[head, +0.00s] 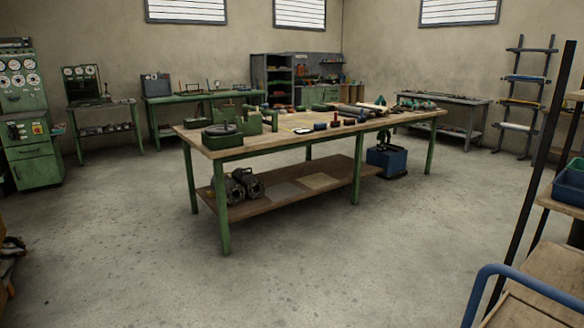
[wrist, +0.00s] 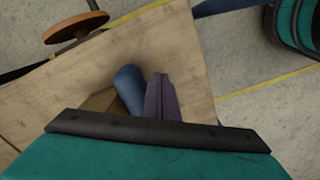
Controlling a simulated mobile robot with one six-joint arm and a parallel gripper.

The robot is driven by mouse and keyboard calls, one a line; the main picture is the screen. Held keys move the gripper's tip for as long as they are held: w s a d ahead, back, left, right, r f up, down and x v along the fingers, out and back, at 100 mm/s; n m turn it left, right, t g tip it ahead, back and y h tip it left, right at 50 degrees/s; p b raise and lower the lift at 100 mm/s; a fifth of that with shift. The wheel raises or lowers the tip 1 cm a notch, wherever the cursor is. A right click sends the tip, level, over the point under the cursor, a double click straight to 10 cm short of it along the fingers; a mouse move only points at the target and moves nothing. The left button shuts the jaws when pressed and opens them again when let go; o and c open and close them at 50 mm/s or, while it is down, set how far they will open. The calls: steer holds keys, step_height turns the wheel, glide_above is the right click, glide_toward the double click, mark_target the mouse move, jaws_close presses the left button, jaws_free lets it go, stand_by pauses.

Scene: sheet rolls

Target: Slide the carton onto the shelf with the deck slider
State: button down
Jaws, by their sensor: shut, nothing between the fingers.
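My gripper (wrist: 161,80) shows in the wrist view as a narrow purple-grey pair of fingers, shut with nothing between them. It points at a pale wooden board (wrist: 190,62). A short blue rounded bar (wrist: 128,85) lies just left of the fingers; I cannot tell whether they touch. A brown piece (wrist: 100,101) shows left of the bar, mostly hidden; I cannot tell whether it is the carton. I cannot make out the deck slider for certain. In the head view, shelving with wooden shelves and dark posts (head: 544,110) stands at the right edge. My gripper is not in the head view.
A blue tubular handle (head: 500,268) rises over a wooden surface at the head view's lower right. Blue bins (head: 569,190) sit on the right shelving. A green-legged workbench (head: 280,145) with tools stands mid-room. The floor before it is clear. A round brown disc (wrist: 75,27) shows beside the board.

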stand_by(0.4)
steer(key=shift+w+d+p, duration=0.55)
steer(key=shift+w+d, duration=0.75)
steer(key=shift+d, duration=0.5)
steer(key=shift+w+d+p, duration=0.55)
steer(key=shift+w+d, duration=0.75)
steer(key=shift+d, duration=0.45)
steer(key=shift+w+d+p, duration=0.55)
steer(key=shift+w+d, duration=0.75)
steer(key=shift+d, duration=0.5)
steer(key=shift+s+a, duration=0.1)
steer(key=shift+s+a, duration=0.75)
steer(key=shift+a, duration=0.2)
steer(key=shift+r, duration=0.15)
steer(key=shift+r+p, duration=3.45)
steer(key=shift+r, duration=2.4)
